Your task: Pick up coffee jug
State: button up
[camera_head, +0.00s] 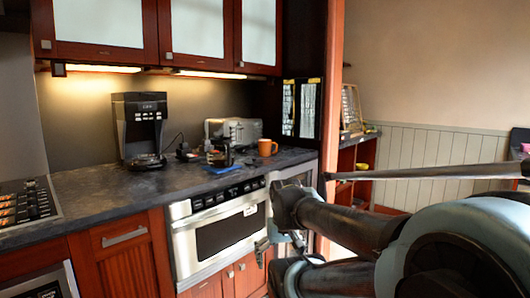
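The coffee jug (219,156) appears to be the small dark, glassy vessel standing upright on the dark countertop, right of the coffee maker and in front of the toaster. It is small and dark in the picture, so its handle is hard to make out. My arm reaches in from the right. My gripper (268,244) seems to be at its lower end, below counter level in front of the microwave drawer's right side, apart from the jug. Arm links partly hide it, and its finger opening is unclear.
A black coffee maker (140,126) stands left of the jug, and a toaster (233,130) stands behind it. An orange mug (267,148) is to the right. A blue cloth or pad (222,169) lies in front. The stainless microwave drawer (220,229) is shut. A cooktop (27,203) is far left.

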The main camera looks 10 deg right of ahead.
aim_at(221, 153)
jog(key=k, duration=1.3)
jog(key=z, duration=0.45)
jog(key=i, duration=1.65)
